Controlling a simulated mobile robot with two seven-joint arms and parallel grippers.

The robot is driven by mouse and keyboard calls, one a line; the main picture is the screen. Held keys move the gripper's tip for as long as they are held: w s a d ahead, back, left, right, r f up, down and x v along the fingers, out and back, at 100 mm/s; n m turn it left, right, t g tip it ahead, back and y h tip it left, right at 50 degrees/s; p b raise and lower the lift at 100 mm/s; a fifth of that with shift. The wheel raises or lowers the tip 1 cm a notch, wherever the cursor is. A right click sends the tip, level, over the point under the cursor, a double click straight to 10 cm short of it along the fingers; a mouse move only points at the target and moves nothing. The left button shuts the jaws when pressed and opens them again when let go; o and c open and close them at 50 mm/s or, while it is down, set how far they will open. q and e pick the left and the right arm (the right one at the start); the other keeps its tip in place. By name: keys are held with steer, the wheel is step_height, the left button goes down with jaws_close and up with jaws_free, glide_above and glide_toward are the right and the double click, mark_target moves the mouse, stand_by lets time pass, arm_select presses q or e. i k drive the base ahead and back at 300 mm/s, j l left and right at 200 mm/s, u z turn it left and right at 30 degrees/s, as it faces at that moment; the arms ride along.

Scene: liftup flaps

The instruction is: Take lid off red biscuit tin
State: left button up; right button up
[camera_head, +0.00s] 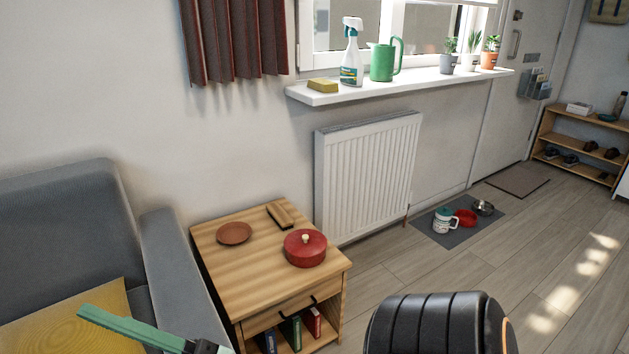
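The red biscuit tin (305,250) is round and stands on the right part of the wooden side table (262,285). Its red lid (305,240) is on it, with a small pale knob (305,238) in the middle. A green bar with a dark end at the lower left seems to be part of my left gripper (150,335); it is cut off by the frame, so its opening is hidden. It is well apart from the tin. A large black link of mine fills the bottom right; my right gripper is out of view.
A brown plate (234,233) and a small wooden object (280,215) share the tabletop. The table has a drawer and a shelf with several books (291,332). A grey sofa (60,220) stands left, a white radiator (368,177) behind right. The table's front left top is clear.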

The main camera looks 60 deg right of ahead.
mark_target(305, 242)
steer(key=l, duration=1.15)
steer(key=k+l, duration=0.15)
steer(key=l, duration=0.95)
